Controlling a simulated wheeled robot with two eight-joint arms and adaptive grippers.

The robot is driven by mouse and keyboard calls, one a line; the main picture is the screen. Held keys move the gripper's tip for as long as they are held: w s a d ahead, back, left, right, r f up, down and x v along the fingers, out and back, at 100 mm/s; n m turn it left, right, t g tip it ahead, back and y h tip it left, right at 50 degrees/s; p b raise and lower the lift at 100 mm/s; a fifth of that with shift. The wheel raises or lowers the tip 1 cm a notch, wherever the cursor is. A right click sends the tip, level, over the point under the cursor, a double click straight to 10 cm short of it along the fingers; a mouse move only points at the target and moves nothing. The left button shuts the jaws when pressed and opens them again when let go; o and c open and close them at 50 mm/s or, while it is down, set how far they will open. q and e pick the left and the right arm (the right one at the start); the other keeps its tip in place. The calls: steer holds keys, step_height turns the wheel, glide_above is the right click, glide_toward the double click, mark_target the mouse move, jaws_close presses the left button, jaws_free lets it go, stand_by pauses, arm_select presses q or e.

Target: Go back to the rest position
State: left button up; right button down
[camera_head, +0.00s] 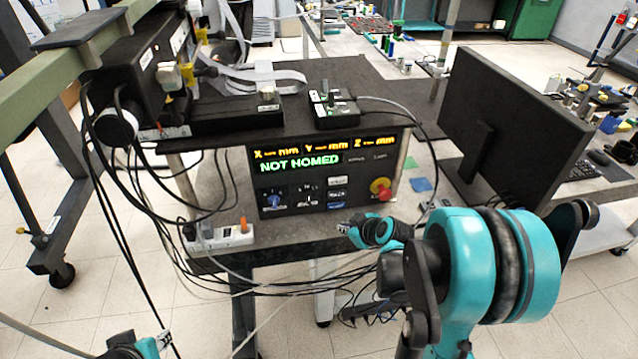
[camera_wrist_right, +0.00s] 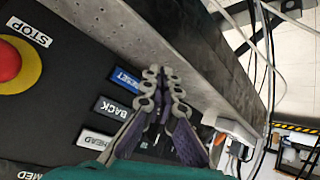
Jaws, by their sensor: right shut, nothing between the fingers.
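My right gripper (camera_head: 345,228) is in front of the control box (camera_head: 330,200), below its lower right part, with the arm coming in from the right. In the right wrist view its fingertips (camera_wrist_right: 165,80) are together with nothing between them. They lie in front of the panel near the RESET (camera_wrist_right: 125,80) and BACK (camera_wrist_right: 113,108) labels; I cannot tell whether they touch anything. Part of my left arm with a small grey tip (camera_head: 165,340) shows at the bottom left edge of the head view; its finger state is unclear.
The box's display reads NOT HOMED (camera_head: 300,163). A red stop button (camera_head: 383,190) sits at its right. A black monitor (camera_head: 510,130) stands to the right. A white power strip (camera_head: 230,236) lies at the left front of the table. Loose cables (camera_head: 290,285) hang below the table's front edge.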

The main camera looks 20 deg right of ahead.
steer(key=shift+a, duration=0.1)
steer(key=s+a+r+m+g, duration=0.1)
steer(key=s+a+r+m, duration=0.1)
steer(key=s+a+r, duration=0.2)
steer(key=s+a+r+m+g, duration=0.1)
steer(key=s+a+r, duration=0.4)
steer(key=s+a, duration=0.6)
steer(key=shift+s+m+h, duration=0.4)
steer(key=shift+s+m, duration=0.5)
stand_by(0.3)
